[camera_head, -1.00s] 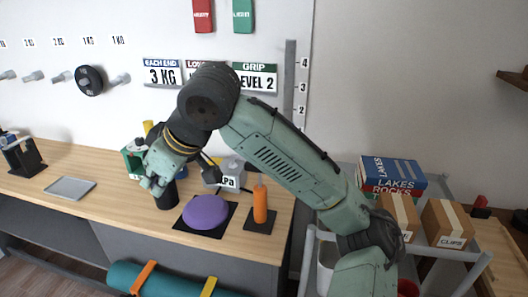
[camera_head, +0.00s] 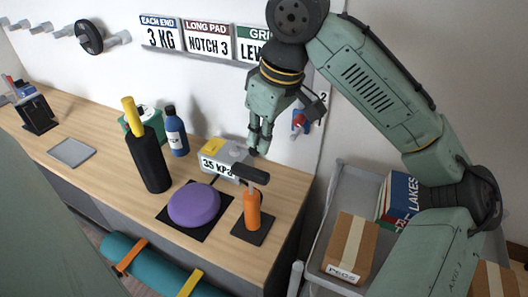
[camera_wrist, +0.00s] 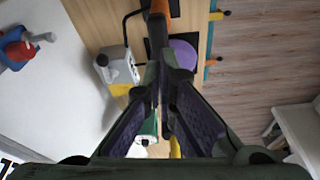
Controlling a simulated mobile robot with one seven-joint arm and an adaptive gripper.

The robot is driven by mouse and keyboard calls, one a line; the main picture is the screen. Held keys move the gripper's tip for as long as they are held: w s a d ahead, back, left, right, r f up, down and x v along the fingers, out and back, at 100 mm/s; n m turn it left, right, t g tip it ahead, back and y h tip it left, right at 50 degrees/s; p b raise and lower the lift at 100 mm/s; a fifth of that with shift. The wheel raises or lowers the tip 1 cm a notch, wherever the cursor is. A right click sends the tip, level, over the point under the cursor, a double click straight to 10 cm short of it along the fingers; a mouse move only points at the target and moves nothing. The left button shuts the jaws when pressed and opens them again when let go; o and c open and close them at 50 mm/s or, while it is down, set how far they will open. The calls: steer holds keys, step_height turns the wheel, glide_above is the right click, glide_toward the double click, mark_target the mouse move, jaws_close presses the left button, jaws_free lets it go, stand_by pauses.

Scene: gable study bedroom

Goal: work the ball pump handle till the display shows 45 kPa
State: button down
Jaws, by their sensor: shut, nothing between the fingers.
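The ball pump has an orange body (camera_head: 252,210) on a black base, with a black handle (camera_head: 251,174) on top. A grey box behind it bears a display (camera_head: 216,168) that appears to read 35 kPa. A purple cushion-like ball (camera_head: 194,204) lies on a black mat left of the pump. My gripper (camera_head: 260,150) is shut and empty, pointing down above and behind the handle, apart from it.
A black cylinder with a yellow top (camera_head: 148,158) and a blue bottle (camera_head: 176,132) stand left of the display box. A grey tray (camera_head: 71,152) lies further left. A cardboard box (camera_head: 350,248) sits on the shelf unit at right.

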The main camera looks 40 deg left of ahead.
mark_target(252, 170)
steer(key=shift+s, duration=0.1)
stand_by(0.3)
steer(key=b+x, duration=0.7)
stand_by(0.5)
